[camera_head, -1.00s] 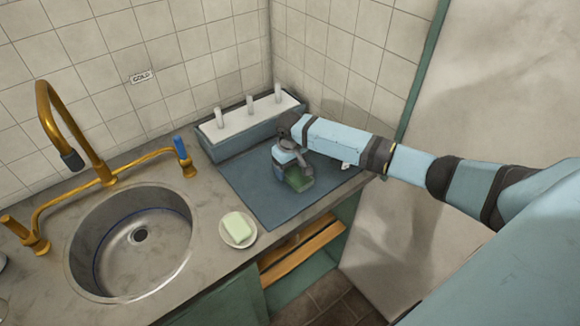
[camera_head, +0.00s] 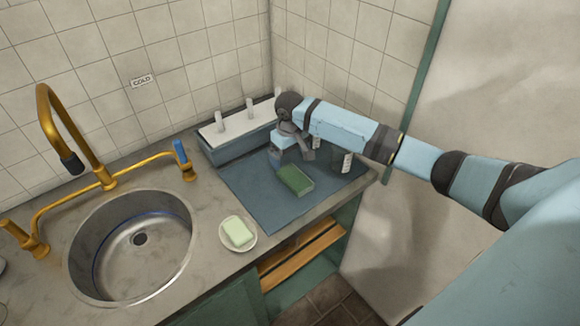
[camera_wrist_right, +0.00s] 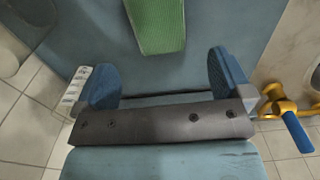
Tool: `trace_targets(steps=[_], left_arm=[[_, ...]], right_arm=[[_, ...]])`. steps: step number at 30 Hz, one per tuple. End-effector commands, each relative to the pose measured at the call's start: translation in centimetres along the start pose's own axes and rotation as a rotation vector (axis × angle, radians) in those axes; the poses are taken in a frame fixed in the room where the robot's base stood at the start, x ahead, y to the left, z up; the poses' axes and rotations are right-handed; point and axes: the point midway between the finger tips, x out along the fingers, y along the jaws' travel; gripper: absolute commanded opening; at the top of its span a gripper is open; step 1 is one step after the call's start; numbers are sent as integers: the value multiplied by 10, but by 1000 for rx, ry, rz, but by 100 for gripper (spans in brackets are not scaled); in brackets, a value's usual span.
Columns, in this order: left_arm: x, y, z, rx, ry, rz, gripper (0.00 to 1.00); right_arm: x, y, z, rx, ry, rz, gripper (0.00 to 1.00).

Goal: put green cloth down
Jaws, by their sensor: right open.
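The green cloth (camera_head: 295,180) is a folded green block lying on the blue-grey mat (camera_head: 255,203) on the counter. It also shows in the right wrist view (camera_wrist_right: 156,24), at the top, beyond the fingertips. My right gripper (camera_head: 292,158) is just behind the cloth, toward the back rack, and apart from it. In the right wrist view its two blue fingers (camera_wrist_right: 165,85) are spread with nothing between them. My left gripper is in neither view.
A rack with white pegs (camera_head: 240,130) stands at the back of the mat. A small labelled bottle (camera_head: 346,163) stands right of my gripper. A soap dish (camera_head: 223,238) and the sink (camera_head: 135,240) are to the left. The mat's front is clear.

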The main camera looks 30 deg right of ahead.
Motion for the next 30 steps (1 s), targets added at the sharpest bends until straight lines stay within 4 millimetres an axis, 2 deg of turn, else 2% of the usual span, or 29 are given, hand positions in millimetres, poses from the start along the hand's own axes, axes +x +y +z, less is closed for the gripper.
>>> trace_targets(steps=[4,10,27,30], left_arm=[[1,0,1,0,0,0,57],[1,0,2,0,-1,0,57],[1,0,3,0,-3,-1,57],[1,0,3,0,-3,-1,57]], right_arm=[[-28,-1,-1,-1,3,-1,97],[-48,-1,0,0,0,-1,97],[-50,-1,0,-1,-1,-1,97],[-43,-9,5,-17,1,-5,97]])
